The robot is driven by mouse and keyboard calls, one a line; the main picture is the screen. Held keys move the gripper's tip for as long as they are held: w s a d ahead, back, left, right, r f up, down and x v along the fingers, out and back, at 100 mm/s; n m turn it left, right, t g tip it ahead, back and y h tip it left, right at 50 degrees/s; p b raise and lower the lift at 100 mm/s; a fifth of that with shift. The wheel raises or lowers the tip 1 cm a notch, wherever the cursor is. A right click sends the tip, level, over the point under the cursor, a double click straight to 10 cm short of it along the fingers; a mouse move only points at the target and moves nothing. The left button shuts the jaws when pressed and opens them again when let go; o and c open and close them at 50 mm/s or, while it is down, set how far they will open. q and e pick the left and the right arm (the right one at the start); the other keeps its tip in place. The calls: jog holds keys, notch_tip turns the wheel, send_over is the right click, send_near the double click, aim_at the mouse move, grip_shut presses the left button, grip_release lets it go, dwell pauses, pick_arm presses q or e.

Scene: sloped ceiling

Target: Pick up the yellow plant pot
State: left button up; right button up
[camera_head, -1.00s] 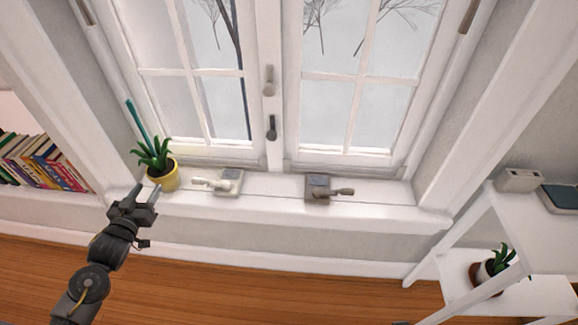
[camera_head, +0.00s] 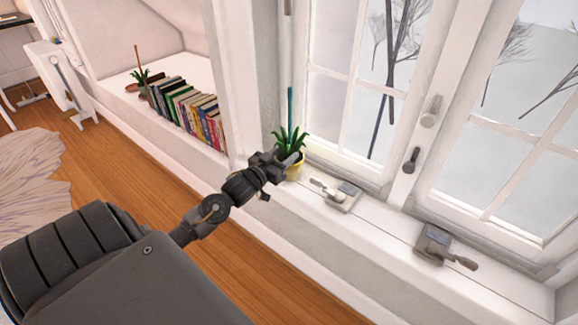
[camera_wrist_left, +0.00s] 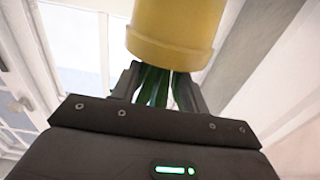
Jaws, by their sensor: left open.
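The yellow plant pot (camera_head: 295,173) stands on the windowsill at its left end, with a spiky green plant (camera_head: 291,139) in it. My left gripper (camera_head: 281,160) overlaps the pot's upper left side and the lower leaves in the head view. In the left wrist view the pot (camera_wrist_left: 175,32) appears upside down at the top, just beyond the fingers. Green leaves (camera_wrist_left: 155,86) show between the open fingers of my left gripper (camera_wrist_left: 158,85). I cannot tell whether the fingers touch the pot. My right gripper is not in view.
A teal stick (camera_head: 291,108) rises behind the plant. Two small latch-like fittings, one light (camera_head: 336,194) and one darker (camera_head: 437,244), sit on the sill to the right. A wall edge (camera_head: 246,80) stands left of the pot.

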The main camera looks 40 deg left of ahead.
aim_at(288, 151)
pick_arm(q)
jog(key=w, duration=0.4)
jog(key=shift+a+b, duration=0.15)
jog(key=shift+b, duration=0.15)
jog(key=shift+w, duration=0.45)
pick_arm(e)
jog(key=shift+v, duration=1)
pick_arm(q)
jog(key=shift+c, duration=0.8)
jog(key=c, duration=0.7)
grip_shut()
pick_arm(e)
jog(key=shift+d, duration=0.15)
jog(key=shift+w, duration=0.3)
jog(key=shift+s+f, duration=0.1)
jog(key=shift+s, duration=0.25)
